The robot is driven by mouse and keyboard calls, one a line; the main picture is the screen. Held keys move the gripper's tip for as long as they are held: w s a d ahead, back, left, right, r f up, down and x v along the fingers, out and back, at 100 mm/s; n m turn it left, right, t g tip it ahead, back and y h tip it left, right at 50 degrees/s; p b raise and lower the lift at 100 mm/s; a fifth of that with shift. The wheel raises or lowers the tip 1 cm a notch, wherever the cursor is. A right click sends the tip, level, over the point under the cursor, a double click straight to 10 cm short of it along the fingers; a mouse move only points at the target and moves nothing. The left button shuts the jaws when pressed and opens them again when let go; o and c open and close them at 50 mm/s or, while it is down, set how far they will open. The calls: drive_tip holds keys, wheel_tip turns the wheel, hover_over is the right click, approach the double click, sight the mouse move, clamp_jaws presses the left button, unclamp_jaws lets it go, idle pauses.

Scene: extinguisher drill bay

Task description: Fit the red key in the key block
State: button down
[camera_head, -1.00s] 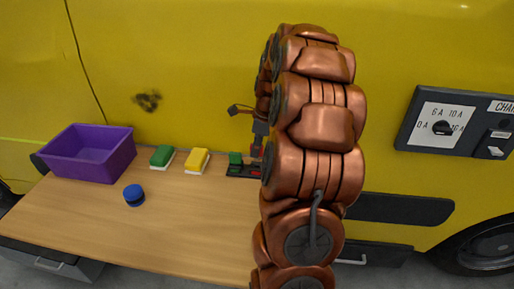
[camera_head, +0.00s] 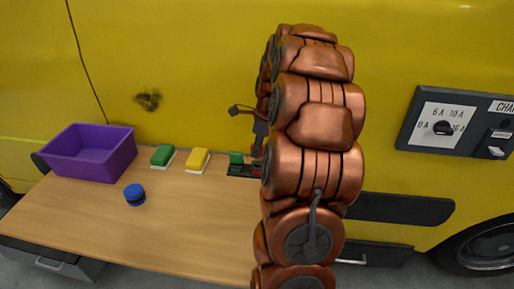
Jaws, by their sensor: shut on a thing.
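The dark key block (camera_head: 238,175) lies at the back of the table, partly hidden behind my copper arm. A green piece (camera_head: 236,158) stands in its left part. My gripper (camera_head: 257,152) points down over the block's right part, mostly covered by my arm. It is shut, and a little red of the red key (camera_head: 257,163) shows just under its fingertips, at the block. Whether the key is seated in a slot or only above it cannot be told.
On the wooden table (camera_head: 190,230) are a purple bin (camera_head: 118,165), a green-and-white sponge (camera_head: 162,156), a yellow-and-white sponge (camera_head: 197,161) and a round blue object (camera_head: 134,194). A yellow vehicle panel (camera_head: 200,60) rises right behind. The table's front is clear.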

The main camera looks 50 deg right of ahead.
drive_tip(key=shift+f+b, duration=0.5)
drive_tip(key=shift+f, duration=1.4)
idle(0.5)
drive_tip(key=c, duration=1)
unclamp_jaws()
drive_tip(key=r, duration=0.4)
drive_tip(key=s+d+r, duration=0.1)
drive_tip(key=r, duration=0.3)
drive_tip(key=s+r, duration=0.1)
drive_tip(key=r, duration=0.2)
drive_tip(key=shift+d+r, duration=0.2)
drive_tip(key=shift+r, duration=0.2)
